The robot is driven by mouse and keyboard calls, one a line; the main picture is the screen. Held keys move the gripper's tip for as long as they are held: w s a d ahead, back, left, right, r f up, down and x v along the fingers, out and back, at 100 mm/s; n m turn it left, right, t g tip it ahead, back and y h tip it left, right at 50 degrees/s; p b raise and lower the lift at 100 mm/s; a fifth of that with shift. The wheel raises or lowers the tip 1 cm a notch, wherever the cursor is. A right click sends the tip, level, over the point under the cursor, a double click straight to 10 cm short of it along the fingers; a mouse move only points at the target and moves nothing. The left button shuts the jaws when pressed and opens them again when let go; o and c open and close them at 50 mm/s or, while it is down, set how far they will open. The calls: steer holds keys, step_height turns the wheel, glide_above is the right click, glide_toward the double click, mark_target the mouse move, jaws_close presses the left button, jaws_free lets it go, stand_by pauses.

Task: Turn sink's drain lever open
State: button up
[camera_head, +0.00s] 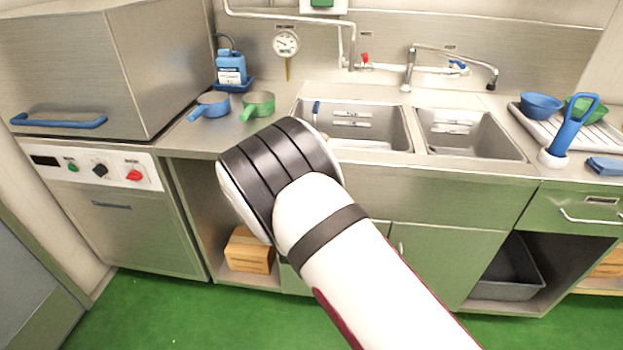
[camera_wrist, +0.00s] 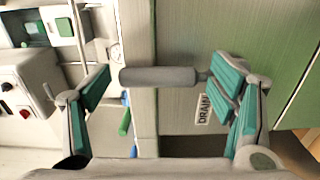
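The drain lever (camera_wrist: 158,77) shows in the wrist view as a grey cylindrical handle on a thin shaft. A "DRAIN" label (camera_wrist: 203,108) is on the steel panel beside it. My gripper (camera_wrist: 165,75) is open, with teal-padded fingers on either side of the handle. The right finger appears close to or overlapping the shaft end; I cannot tell whether it touches. The left finger looks apart from the handle's free end. In the head view the sink (camera_head: 470,165) has two basins, and my arm hides the lever and gripper.
A blue pan (camera_head: 212,104) and a green pan (camera_head: 258,103) stand on the counter left of the sink. A steel cabinet machine (camera_head: 115,215) is at the left. Below the counter are a cardboard box (camera_head: 249,252) and a dark bin (camera_head: 508,272). The green floor is clear.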

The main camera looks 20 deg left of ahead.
steer(key=s+d, duration=0.2)
steer(key=s, duration=1)
steer(key=shift+w, duration=0.1)
